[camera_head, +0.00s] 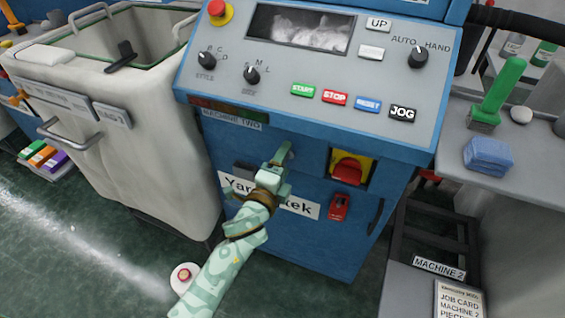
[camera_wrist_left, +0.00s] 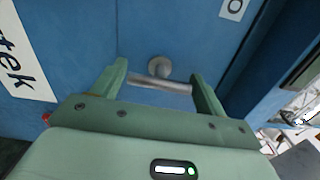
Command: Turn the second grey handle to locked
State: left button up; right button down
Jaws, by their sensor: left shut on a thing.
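The grey handle (camera_wrist_left: 160,84) is a short bar on a round hub against the blue machine front. In the left wrist view it lies nearly level, its right end slightly lower. My left gripper (camera_wrist_left: 159,73) has its two green fingers at the bar's ends and is shut on it. In the head view my left gripper (camera_head: 281,160) is at the machine front, and I cannot make out the handle behind it. A white label (camera_wrist_left: 234,8) marked "O" is above and right of the handle. No other grey handle shows clearly. My right gripper is out of view.
Right of my gripper are a red switch on a yellow plate (camera_head: 348,168) and a small red device (camera_head: 339,207). The control panel (camera_head: 300,112) overhangs above. A pale bin (camera_head: 150,160) stands left, and a grey shelf (camera_head: 455,150) stands right.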

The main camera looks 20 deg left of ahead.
pick_arm(q)
jog(key=shift+n, duration=0.3)
dwell(0.4)
jog(key=o, duration=0.9)
jog(key=shift+c, duration=0.2)
jog(key=shift+a, duration=0.1)
